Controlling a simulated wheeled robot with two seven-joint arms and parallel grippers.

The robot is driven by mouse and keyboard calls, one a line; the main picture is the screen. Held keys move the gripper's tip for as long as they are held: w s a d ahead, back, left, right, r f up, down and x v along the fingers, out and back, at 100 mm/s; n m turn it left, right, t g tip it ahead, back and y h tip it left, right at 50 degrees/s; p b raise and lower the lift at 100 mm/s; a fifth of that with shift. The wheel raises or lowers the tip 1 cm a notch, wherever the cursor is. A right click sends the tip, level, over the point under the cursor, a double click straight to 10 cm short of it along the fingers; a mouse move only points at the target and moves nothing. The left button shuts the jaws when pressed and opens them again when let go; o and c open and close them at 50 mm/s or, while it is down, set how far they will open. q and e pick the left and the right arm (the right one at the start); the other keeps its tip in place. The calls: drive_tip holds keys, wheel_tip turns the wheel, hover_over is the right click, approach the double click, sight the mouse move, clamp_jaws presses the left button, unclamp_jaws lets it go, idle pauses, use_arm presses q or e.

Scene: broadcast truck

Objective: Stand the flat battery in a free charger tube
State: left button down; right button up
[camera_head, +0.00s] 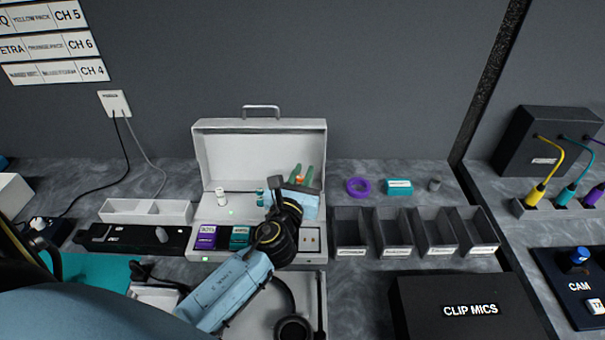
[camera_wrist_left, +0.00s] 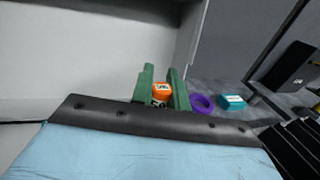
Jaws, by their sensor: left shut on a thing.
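My left gripper (camera_head: 303,174) is over the right part of the open white charger case (camera_head: 260,150). Its green fingers are shut on a small orange battery (camera_wrist_left: 161,92), seen between them in the left wrist view; only a sliver of it shows in the head view. A white battery (camera_head: 221,197) and a teal battery (camera_head: 260,196) stand upright in the case, to the left of the gripper. My wrist hides the case's right side, so I cannot tell which tubes there are free. My right gripper is not in view.
A purple pack (camera_head: 205,237) and a teal pack (camera_head: 240,237) sit at the case front. To the right are a purple ring (camera_head: 358,187), a teal box (camera_head: 398,187), a grey cylinder (camera_head: 435,184) and several dark bins (camera_head: 350,227). Headphones (camera_head: 293,327) lie in front.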

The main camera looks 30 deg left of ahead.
use_arm(q)
drive_tip(key=shift+f+b, duration=1)
drive_tip(key=shift+f, duration=0.2)
drive_tip(key=c, duration=1.3)
unclamp_jaws()
drive_tip(key=shift+s, duration=0.1)
drive_tip(key=b+v, duration=0.1)
drive_tip(key=v, duration=1.2)
drive_tip(key=shift+s, duration=0.15)
